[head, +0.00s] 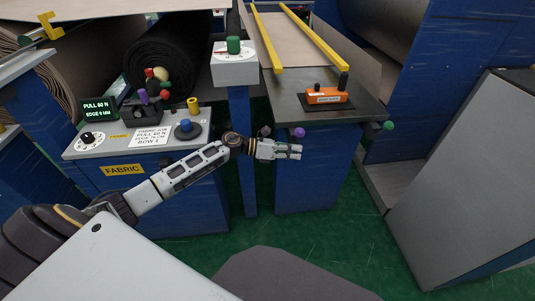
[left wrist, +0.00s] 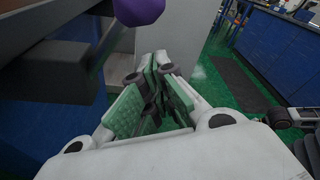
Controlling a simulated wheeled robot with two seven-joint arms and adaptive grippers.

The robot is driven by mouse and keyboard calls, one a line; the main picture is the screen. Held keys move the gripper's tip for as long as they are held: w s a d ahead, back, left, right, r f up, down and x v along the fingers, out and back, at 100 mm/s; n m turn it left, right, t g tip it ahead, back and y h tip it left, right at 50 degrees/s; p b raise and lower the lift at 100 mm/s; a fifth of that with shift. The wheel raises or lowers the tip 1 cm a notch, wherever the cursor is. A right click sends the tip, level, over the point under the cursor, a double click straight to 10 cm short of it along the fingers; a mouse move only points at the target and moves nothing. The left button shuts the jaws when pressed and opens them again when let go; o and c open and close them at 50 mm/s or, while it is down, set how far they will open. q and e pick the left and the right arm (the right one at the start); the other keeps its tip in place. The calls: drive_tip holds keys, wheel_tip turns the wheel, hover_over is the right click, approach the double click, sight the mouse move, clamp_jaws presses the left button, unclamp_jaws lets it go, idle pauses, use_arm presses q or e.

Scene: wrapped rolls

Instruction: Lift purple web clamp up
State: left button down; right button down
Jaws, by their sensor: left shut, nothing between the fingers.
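A round purple knob (head: 299,132), which looks like the web clamp's handle, sits at the front edge of the grey-topped table (head: 362,112). In the left wrist view the purple knob (left wrist: 139,9) is at the top edge, partly cut off. My left gripper (head: 299,151) is just below the knob in the head view, pointing right, shut and empty. In the left wrist view its green-padded fingers (left wrist: 155,75) are together, apart from the knob. My right gripper is not in view.
An orange tool (head: 325,96) lies on the table between yellow rails (head: 268,40) and the front edge. Green floor is open in front.

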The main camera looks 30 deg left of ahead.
use_arm(q)
drive_tip(key=f+v, duration=0.1)
drive_tip(key=v, duration=0.8)
drive_tip(key=shift+s+a, duration=0.25)
drive_tip(key=shift+s, duration=0.15)
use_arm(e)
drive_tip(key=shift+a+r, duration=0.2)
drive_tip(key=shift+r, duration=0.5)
use_arm(q)
drive_tip(key=shift+r, duration=0.1)
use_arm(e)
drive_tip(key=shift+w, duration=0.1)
